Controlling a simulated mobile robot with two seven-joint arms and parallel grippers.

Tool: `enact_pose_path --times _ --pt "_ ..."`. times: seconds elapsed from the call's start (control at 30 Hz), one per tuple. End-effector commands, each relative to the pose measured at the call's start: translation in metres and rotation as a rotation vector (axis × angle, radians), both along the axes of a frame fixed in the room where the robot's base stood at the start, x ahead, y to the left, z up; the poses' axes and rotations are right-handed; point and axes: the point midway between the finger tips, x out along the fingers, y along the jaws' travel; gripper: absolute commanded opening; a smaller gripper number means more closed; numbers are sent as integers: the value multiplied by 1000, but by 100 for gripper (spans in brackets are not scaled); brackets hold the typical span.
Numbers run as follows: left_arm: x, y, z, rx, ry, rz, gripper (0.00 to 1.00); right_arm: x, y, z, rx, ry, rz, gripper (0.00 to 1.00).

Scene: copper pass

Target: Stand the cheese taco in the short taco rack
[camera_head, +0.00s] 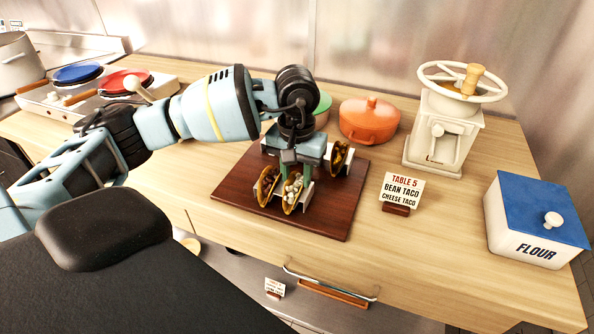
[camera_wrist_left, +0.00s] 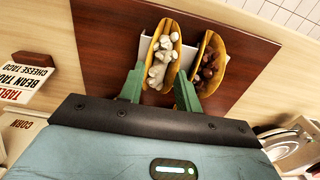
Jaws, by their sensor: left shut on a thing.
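The cheese taco (camera_head: 292,194), a yellow shell with pale chunks, stands upright on the brown board; it also shows in the left wrist view (camera_wrist_left: 164,56). My left gripper (camera_wrist_left: 158,89) points down, its green fingers shut on this taco's near end. A taco with brown filling (camera_head: 266,187) stands close beside it, on the right in the wrist view (camera_wrist_left: 209,62). A pale rack (camera_head: 307,194) shows at these two tacos; the gripper hides much of it. Another dark-filled taco (camera_head: 338,155) stands in a pale holder behind. Which rack is the short one I cannot tell. My right gripper is out of view.
The brown board (camera_head: 236,190) lies on the wooden counter. An order card (camera_head: 402,190) reads Table 5, bean taco, cheese taco. An orange pot (camera_head: 369,121), a grinder (camera_head: 446,140) and a flour box (camera_head: 538,222) stand right. A stove (camera_head: 100,92) is left.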

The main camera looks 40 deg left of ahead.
Motion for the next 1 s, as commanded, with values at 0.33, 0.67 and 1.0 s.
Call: enact_pose_path --times 0.33,0.67,1.0 --pt "0 0 1 0 0 0 57 0 -1 0 -3 -2 4 0" --pt "0 0 3 0 0 0 59 0 -2 0 -5 -1 5 0" --pt "1 0 49 -1 -3 0 59 -3 -2 -5 -4 9 5 0"
